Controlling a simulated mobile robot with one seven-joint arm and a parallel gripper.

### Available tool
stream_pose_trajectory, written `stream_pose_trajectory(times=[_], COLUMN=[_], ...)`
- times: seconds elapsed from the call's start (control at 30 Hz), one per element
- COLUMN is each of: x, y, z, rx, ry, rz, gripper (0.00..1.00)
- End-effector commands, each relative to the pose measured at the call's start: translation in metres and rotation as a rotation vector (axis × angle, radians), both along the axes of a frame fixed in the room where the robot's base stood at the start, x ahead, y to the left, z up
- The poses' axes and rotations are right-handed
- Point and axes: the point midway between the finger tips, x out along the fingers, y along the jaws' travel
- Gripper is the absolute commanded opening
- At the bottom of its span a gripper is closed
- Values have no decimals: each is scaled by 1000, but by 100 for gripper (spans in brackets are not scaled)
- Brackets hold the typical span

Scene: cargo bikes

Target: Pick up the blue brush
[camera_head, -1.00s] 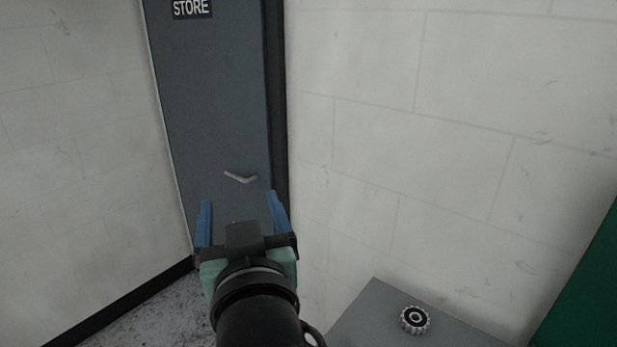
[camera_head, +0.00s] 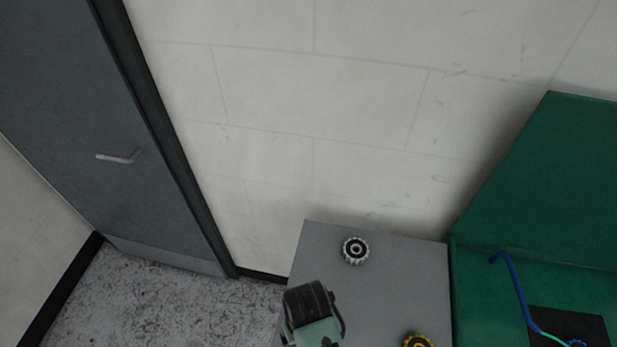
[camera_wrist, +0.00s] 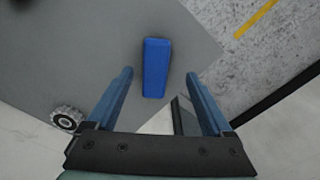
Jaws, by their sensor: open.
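In the wrist view a plain blue oblong block (camera_wrist: 155,67), which looks like the blue brush, lies on the grey tabletop (camera_wrist: 85,40) near its edge. Its bristles cannot be made out. My gripper (camera_wrist: 160,74) is open and empty, with one blue finger to each side of the block's line in the picture. I cannot tell how far above the block the fingers are. In the head view the block and the fingers are not visible; only part of my arm's end shows low in the middle.
A grey-white toothed wheel (camera_head: 355,250) stands at the back of the grey table (camera_head: 410,258); a yellow-and-black one (camera_head: 417,340) is nearer. A green panel (camera_head: 550,190) with a blue cable (camera_head: 515,290) is at right. A grey door (camera_head: 60,110) and bare floor (camera_head: 160,295) are left.

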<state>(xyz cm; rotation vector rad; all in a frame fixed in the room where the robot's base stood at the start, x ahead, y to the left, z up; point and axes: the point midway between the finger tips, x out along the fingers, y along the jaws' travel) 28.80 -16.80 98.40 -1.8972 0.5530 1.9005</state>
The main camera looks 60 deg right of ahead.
Motion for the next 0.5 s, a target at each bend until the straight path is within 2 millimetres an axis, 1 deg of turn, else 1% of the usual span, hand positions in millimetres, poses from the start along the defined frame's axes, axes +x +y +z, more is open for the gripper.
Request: stream_pose_trajectory(times=[0.27, 0.5], x=[2, 6], y=[-4, -13], z=[-14, -40], rx=[0, 0], ry=[0, 0], rz=[0, 0], gripper=[85, 85])
